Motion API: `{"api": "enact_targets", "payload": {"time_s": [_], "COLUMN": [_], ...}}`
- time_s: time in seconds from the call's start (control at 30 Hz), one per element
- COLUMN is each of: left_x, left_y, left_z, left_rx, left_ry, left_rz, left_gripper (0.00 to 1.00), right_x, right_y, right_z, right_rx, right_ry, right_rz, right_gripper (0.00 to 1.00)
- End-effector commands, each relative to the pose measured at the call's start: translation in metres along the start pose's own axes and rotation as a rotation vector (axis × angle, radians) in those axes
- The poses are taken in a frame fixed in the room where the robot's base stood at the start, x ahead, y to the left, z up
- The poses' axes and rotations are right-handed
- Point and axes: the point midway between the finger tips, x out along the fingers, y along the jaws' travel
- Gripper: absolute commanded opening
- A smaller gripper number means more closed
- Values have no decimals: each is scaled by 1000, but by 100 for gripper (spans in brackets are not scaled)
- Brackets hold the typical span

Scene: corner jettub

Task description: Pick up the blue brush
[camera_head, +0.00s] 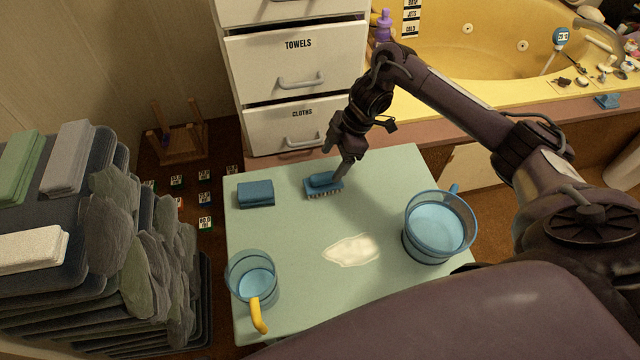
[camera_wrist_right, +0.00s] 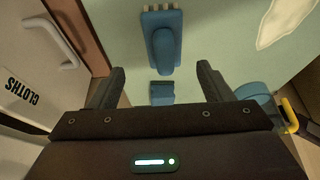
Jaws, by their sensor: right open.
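The blue brush (camera_head: 322,184) lies on the pale green table, bristles toward the front edge. In the right wrist view the brush (camera_wrist_right: 162,42) is ahead of the fingers, centred between them. My right gripper (camera_head: 344,170) is just to the right of the brush in the head view, above the table. In the wrist view the right gripper (camera_wrist_right: 160,85) has its two fingers wide apart with nothing held between them. My left gripper is in neither view.
A blue block-like sponge (camera_head: 256,194) lies left of the brush. A white puddle (camera_head: 350,250), a clear blue pot (camera_head: 438,226) and a yellow-handled jug (camera_head: 252,280) share the table (camera_head: 300,230). The drawer cabinet (camera_head: 295,75) stands close behind.

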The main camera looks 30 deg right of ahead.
Motion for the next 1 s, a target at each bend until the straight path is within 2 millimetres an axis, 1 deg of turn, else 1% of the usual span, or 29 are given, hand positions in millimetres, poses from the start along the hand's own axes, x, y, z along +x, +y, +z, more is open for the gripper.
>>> {"api": "enact_targets", "payload": {"time_s": [0.1, 0.27, 0.43, 0.53, 0.63, 0.8, 0.87, 1.0], "left_x": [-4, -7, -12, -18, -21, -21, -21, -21], "left_y": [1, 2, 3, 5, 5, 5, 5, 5], "left_z": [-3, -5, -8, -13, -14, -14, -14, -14], "left_rx": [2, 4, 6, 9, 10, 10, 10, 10], "left_ry": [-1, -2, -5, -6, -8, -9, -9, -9], "left_rz": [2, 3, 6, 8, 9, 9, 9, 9], "left_gripper": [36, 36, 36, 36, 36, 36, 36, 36], "right_x": [15, 27, 52, 67, 72, 72, 72, 71], "right_y": [-2, -2, -8, -6, -6, -6, -6, -6], "right_z": [-1, 0, 0, 0, 0, 0, 0, 0], "right_rx": [-1, -1, -2, -1, -3, -3, -3, -3], "right_ry": [1, 0, 1, 1, 0, 0, 0, 0], "right_rz": [-4, -1, -4, -1, 2, 2, 2, 2], "right_gripper": [73, 73, 73, 73, 73, 73, 66, 48]}}
